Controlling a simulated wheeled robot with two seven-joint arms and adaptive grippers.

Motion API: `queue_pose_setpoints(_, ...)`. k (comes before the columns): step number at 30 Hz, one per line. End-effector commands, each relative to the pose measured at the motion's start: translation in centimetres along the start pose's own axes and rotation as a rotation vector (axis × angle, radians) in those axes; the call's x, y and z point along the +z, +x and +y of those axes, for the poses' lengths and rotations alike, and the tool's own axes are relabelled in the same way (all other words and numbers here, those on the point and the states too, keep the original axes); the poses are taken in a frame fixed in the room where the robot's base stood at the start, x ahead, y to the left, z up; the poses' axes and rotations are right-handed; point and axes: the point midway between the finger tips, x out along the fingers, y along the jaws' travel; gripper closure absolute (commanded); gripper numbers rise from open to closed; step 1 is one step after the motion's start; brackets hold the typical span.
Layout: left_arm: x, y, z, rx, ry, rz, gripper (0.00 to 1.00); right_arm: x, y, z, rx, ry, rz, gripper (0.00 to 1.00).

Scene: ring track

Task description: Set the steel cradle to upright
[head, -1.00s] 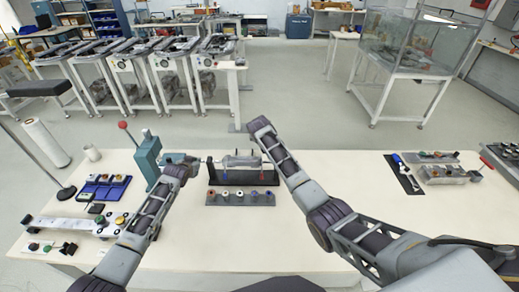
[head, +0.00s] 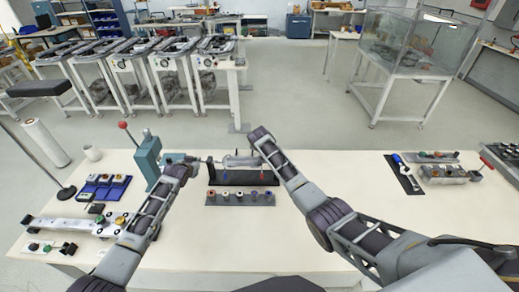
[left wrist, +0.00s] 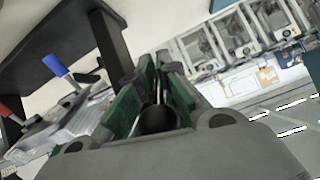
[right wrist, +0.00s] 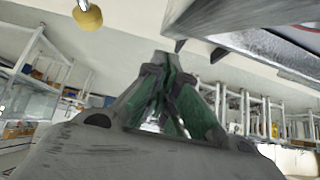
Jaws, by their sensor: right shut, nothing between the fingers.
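The steel cradle (head: 242,161) is a grey metal piece mounted on a dark stand (head: 245,177) at the table's middle. It looks roughly level; its exact tilt is unclear. Its underside shows close at the top right of the right wrist view (right wrist: 262,45). My left gripper (head: 190,160) is at the cradle's left end. Its fingers (left wrist: 158,85) are around a black round knob (left wrist: 158,120) on a thin rod; whether they grip is unclear. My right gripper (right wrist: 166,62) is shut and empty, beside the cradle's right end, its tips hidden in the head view.
A dark rack (head: 240,198) with several coloured pegs lies in front of the stand. A teal press (head: 147,158) with a red-knobbed lever stands left. A yellow knob (right wrist: 88,16) shows near my right gripper.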

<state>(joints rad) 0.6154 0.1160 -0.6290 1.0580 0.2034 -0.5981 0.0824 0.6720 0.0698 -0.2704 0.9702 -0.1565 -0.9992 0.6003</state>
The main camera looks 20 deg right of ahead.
Motion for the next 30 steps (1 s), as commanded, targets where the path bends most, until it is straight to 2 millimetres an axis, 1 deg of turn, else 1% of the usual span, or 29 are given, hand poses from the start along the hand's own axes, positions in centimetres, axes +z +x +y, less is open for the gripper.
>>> queue_pose_setpoints(6, 0.1, 0.0, 0.0, 0.000, 0.000, -0.002, 1.00, 0.9, 0.2, 0.0, 0.000, 0.000, 0.001, 1.00)
queue_pose_setpoints(17, 0.1, 0.0, 0.0, 0.000, 0.000, -0.002, 1.00, 0.9, 0.2, 0.0, 0.000, 0.000, -0.001, 1.00)
queue_pose_setpoints(30, 0.1, 0.0, 0.0, 0.000, 0.000, -0.001, 1.00, 2.3, 0.9, 0.0, 0.000, 0.000, -0.067, 1.00)
